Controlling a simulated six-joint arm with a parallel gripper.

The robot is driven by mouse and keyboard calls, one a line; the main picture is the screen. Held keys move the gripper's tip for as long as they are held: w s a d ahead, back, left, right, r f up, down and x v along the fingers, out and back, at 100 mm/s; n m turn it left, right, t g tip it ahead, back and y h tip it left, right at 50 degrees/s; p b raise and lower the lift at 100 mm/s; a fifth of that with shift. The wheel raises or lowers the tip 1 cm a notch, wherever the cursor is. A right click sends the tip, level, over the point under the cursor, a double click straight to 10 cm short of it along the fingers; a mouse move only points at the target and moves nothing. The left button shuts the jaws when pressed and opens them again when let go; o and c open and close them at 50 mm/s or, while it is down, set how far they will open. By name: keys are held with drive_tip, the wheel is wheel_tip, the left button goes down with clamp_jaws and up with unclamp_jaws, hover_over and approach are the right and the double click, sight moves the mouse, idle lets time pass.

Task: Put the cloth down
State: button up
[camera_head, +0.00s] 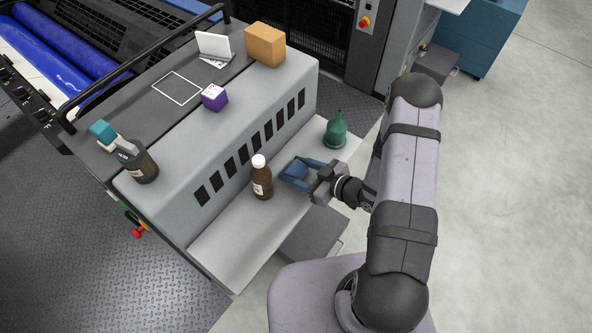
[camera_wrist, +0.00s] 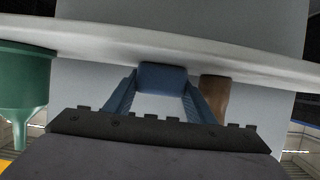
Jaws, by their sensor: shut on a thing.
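The blue cloth (camera_head: 294,173) is a small folded piece between the fingertips of my gripper (camera_head: 301,174), over the light grey shelf (camera_head: 233,230). In the wrist view the cloth (camera_wrist: 163,77) spans the gap between the two blue fingers of my gripper (camera_wrist: 162,92), which are shut on it. I cannot tell whether the cloth touches the shelf.
A brown bottle (camera_head: 262,181) with a white cap stands left of my gripper on the shelf. A green funnel (camera_head: 336,132) stands behind it, tip up. The slotted grey machine housing (camera_head: 225,150) rises behind the shelf. The shelf's front-left part is bare.

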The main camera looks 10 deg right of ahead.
sight(296, 168)
drive_tip(key=shift+r, duration=0.2)
drive_tip(key=shift+r+b, duration=0.35)
drive_tip(key=shift+r, duration=4.45)
